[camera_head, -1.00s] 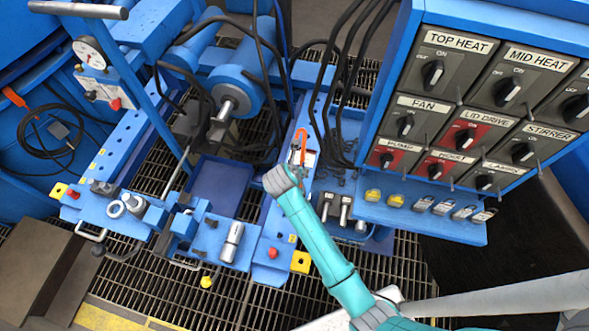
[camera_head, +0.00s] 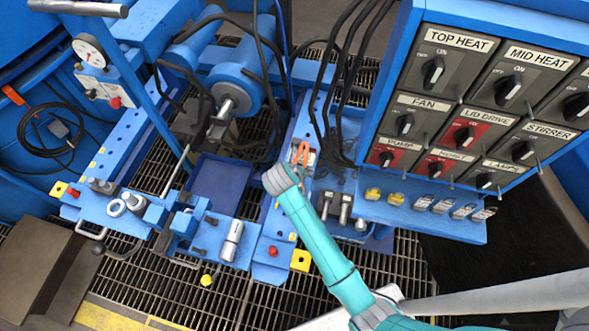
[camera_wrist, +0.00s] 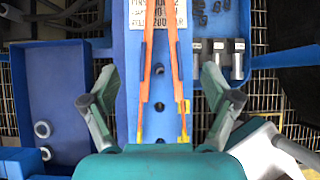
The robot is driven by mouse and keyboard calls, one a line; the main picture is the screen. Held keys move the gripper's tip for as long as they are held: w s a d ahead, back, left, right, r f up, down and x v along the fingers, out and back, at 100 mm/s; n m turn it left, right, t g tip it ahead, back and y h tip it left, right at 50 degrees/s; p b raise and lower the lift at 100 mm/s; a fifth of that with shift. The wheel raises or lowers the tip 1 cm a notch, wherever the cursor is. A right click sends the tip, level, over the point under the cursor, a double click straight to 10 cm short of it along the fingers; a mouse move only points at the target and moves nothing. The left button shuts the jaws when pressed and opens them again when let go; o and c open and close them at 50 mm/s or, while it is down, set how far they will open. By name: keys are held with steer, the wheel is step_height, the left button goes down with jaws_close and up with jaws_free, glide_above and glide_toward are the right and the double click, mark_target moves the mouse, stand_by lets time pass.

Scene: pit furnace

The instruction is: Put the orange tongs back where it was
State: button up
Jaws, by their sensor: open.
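The orange tongs (camera_wrist: 146,80) show in the wrist view as two long orange legs over the blue bench strip (camera_wrist: 130,30). Their far end is cut off by the top of the picture, and a yellow patch marks the right leg. My gripper (camera_wrist: 161,90) is open, with one finger on each side of the tongs and a gap to both legs. In the head view the tongs (camera_head: 304,150) are a small orange shape just beyond my wrist, which hides my fingers. I cannot tell whether the tongs rest flat on the strip.
A white lettered label (camera_wrist: 158,14) lies under the tongs' far part. A blue tray (camera_head: 222,182) is to the left. Metal cylinders (camera_head: 335,205) stand to the right, below the switch panel (camera_head: 480,100) and padlock shelf (camera_head: 420,212). Black cables (camera_head: 335,85) hang close behind.

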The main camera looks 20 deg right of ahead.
steer(key=v, duration=1.2)
steer(key=s+d+f+m+t+y, duration=0.25)
steer(key=s+m, duration=0.35)
steer(key=s, duration=0.3)
steer(key=s+d+f+m+t+y, duration=0.1)
steer(key=s+f+m, duration=0.2)
steer(key=s+m, duration=0.45)
steer(key=s+r+m+t, duration=0.5)
steer(key=s+r+m, duration=1)
steer(key=s, duration=0.5)
step_height(320, 180, up, 3)
steer(key=shift+s+d+f+y, duration=0.15)
steer(key=shift+s+d+y, duration=0.05)
steer(key=shift+d+y, duration=0.25)
